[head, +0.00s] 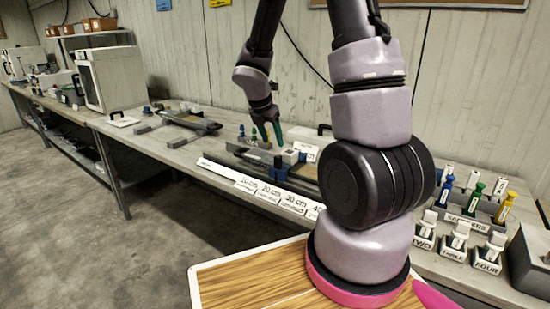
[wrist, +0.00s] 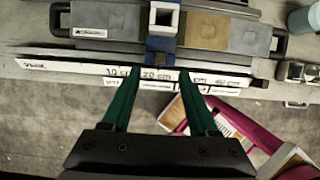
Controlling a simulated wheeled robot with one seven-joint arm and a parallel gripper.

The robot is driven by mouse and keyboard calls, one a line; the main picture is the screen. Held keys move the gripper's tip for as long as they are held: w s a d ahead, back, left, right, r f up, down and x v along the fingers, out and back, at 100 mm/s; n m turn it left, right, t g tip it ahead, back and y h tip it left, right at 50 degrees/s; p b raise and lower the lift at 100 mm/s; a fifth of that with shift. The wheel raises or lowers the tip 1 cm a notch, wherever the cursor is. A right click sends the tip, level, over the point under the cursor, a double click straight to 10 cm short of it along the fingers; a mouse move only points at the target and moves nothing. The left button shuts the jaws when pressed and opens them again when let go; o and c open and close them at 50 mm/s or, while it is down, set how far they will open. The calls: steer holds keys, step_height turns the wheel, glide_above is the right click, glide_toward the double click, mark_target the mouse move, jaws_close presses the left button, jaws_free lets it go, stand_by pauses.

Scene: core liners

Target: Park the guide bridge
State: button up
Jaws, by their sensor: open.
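A blue bracket with a pale square socket, which looks like the guide bridge (wrist: 162,28), sits across the dark tray in the wrist view. In the head view its blue part (head: 280,171) shows near the bench's front edge. In the head view my gripper (head: 271,140) hangs above the bench by the tray.
A ruler strip (head: 245,182) with centimetre labels runs along the bench front. Another dark tray (head: 190,122) lies to the left. Coloured bottles (head: 473,200) and labelled holders (head: 457,238) stand at right. A white cabinet (head: 110,78) stands at the back left.

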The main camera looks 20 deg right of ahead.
mark_target(278, 156)
steer(key=x, duration=0.9)
jaws_close()
stand_by(1.2)
